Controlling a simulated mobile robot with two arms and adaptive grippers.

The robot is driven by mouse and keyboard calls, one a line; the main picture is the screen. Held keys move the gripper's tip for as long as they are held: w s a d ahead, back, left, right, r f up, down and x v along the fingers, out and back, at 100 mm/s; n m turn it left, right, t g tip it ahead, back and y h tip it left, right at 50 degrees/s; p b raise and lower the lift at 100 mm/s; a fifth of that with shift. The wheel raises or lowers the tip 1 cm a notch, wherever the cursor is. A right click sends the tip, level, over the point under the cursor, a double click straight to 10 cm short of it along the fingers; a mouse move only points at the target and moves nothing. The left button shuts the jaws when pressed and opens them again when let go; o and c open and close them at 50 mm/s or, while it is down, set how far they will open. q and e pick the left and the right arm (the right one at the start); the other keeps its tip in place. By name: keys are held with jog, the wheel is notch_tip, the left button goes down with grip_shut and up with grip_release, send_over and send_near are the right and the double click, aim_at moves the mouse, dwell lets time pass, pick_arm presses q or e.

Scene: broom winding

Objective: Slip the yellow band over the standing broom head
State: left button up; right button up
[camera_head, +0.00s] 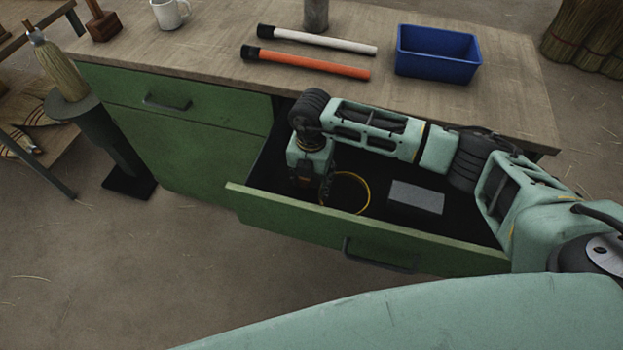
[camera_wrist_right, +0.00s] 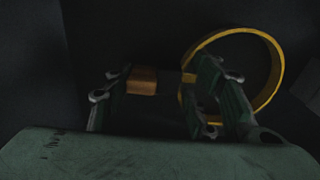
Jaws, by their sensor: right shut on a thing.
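The yellow band (camera_head: 349,176) is a thin ring inside the open drawer. In the right wrist view the band (camera_wrist_right: 275,65) stands at the right, with its near side running between my fingers. My right gripper (camera_head: 326,190) reaches down into the drawer at the band's left side. In the wrist view the right gripper (camera_wrist_right: 165,92) is shut on the band, with a brown block (camera_wrist_right: 142,80) and a grey bar also between the fingers. The standing broom head (camera_head: 60,68) is straw-coloured and upright on a dark post at the far left. My left gripper is not in view.
The green drawer front (camera_head: 300,222) stands in front of the gripper. A grey rectangle (camera_head: 416,197) lies in the drawer. The bench top holds a blue bin (camera_head: 438,66), a white rod (camera_head: 320,40), an orange rod (camera_head: 310,63), and a mug (camera_head: 169,14).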

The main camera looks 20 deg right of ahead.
jog(key=shift+f, duration=0.3)
jog(key=o, duration=1.2)
jog(key=shift+r, duration=0.1)
jog(key=shift+c, duration=0.2)
